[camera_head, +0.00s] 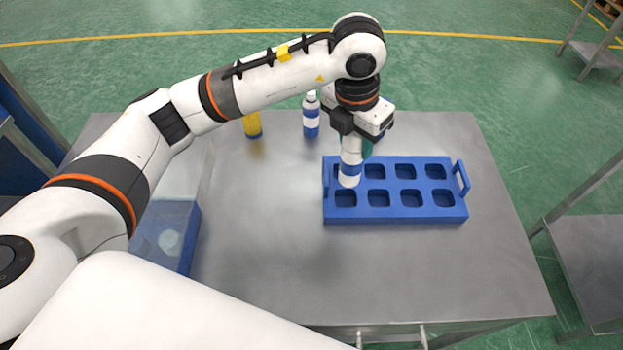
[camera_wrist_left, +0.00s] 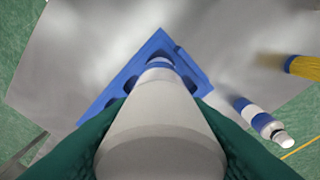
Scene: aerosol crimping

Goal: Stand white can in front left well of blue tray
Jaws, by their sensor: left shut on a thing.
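The white can (camera_head: 349,172) with a blue band is in my left gripper (camera_head: 353,143), which is shut on it. The can hangs over the left end of the blue tray (camera_head: 430,213), its lower end near the front left well (camera_head: 345,198) and in front of the back left well. I cannot tell whether it touches the tray. In the left wrist view, the can (camera_wrist_left: 160,130) fills the middle between the green fingers and hides part of the tray (camera_wrist_left: 118,85). My right gripper is not in view.
Another white can with blue bands (camera_head: 311,117) and a yellow can (camera_head: 252,126) stand behind and left of the tray. A blue bin (camera_head: 186,245) is at the table's left, partly behind my arm. The visible tray wells look empty. The metal table (camera_head: 270,260) is clear in front.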

